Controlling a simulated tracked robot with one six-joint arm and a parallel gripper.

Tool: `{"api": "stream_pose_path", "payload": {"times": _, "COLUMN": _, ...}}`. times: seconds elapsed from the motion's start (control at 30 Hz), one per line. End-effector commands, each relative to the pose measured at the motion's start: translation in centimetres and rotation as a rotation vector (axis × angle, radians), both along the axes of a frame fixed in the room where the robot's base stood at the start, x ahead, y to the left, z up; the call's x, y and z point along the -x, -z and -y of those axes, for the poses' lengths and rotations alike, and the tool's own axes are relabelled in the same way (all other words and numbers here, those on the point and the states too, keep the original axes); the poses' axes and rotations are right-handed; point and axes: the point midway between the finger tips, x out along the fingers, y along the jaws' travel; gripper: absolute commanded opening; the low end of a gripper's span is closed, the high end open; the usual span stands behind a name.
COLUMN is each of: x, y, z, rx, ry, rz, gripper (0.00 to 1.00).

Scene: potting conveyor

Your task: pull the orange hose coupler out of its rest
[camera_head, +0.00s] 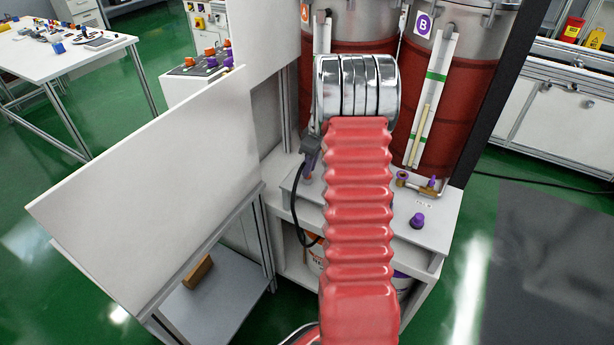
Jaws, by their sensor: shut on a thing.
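My red-sleeved arm reaches up the middle of the view and bends away at its chrome rings. My gripper is hidden behind the arm, so its jaws and anything in them do not show. I cannot make out the orange hose coupler or its rest at the station. A purple coupler (417,220) stands on the white shelf (438,236) to the right of my arm. A dark grey fitting (312,145) with a purple part below it shows just left of the arm. A black hose (294,205) loops down beside it.
Two tanks with red lower parts stand behind the arm: an orange-labelled one (319,62) and a purple-labelled one (455,100). A large white panel (150,180) stands at left. Orange and purple pieces (209,52) sit on a back cabinet. Open floor lies at right.

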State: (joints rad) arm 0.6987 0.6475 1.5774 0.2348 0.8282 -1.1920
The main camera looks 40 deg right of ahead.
Motion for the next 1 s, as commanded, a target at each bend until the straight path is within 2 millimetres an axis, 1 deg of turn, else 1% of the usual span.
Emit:
{"api": "stream_pose_path", "payload": {"times": 0.17, "x": 0.0, "y": -0.2, "z": 0.0, "rx": 0.0, "ry": 0.0, "rz": 0.0, "gripper": 0.0}}
{"api": "stream_pose_path", "payload": {"times": 1.0, "x": 0.0, "y": -2.2, "z": 0.0, "rx": 0.001, "ry": -0.001, "rz": 0.0, "gripper": 0.0}}
